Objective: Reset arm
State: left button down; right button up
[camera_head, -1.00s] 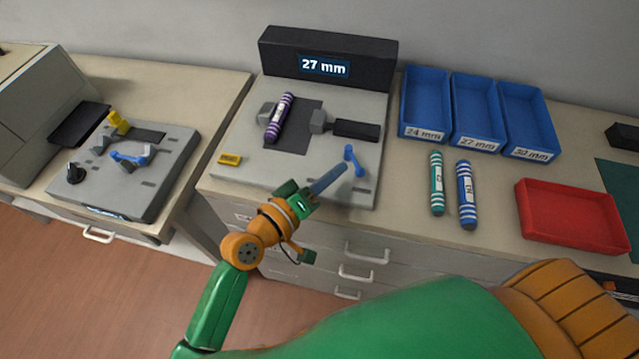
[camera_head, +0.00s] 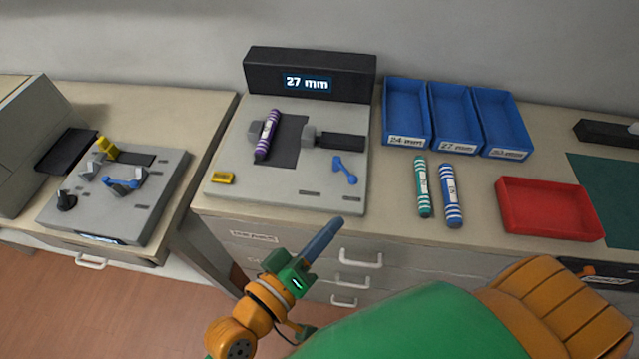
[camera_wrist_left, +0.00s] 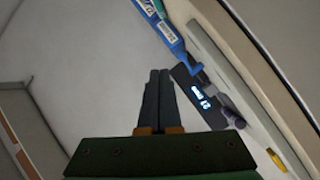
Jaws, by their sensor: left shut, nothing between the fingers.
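My left gripper (camera_head: 338,222) is shut and empty. It hangs in front of the counter's front edge, in front of the drawers and below the measuring station. In the left wrist view its two dark fingers (camera_wrist_left: 157,75) lie side by side. A purple striped cartridge (camera_head: 266,136) lies on the grey measuring station (camera_head: 285,185), whose black display (camera_head: 309,77) reads 27 mm. A small blue lever (camera_head: 345,170) sits at the station's right. Teal (camera_head: 423,188) and blue (camera_head: 451,196) cartridges lie on the counter to the right of the station. My right gripper is out of view.
Blue bins (camera_head: 407,112), labelled by size, stand at the back. An empty red tray (camera_head: 549,208) is at the right, by a green mat (camera_head: 610,185). Another grey device (camera_head: 120,200) stands on the left table. Floor shows below the left table.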

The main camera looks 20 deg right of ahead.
pick_arm(q)
jog(key=a+f+g+y, duration=0.1)
jog(key=a+f+y, duration=0.55)
jog(key=f, duration=0.85)
jog(key=a+f+g+y, duration=0.1)
jog(key=a+f+y, duration=0.2)
jog(key=a+f, duration=0.95)
jog(key=s+a+f+g+y, duration=0.1)
jog(key=s+a+f, duration=0.2)
jog(key=s, duration=0.3)
jog(key=s+a+f+m+g+y, duration=0.1)
jog(key=s+a+f+g+y, duration=0.1)
jog(key=s+a+f, duration=0.2)
jog(key=s+a+f+g+y, duration=0.2)
jog(key=s+a+f, duration=0.2)
jog(key=s, duration=0.5)
notch_tip(320, 180, down, 3)
jog(key=shift+s+a+r+m, duration=0.1)
jog(key=shift+s+a+m, duration=0.1)
jog(key=shift+a+m, duration=0.1)
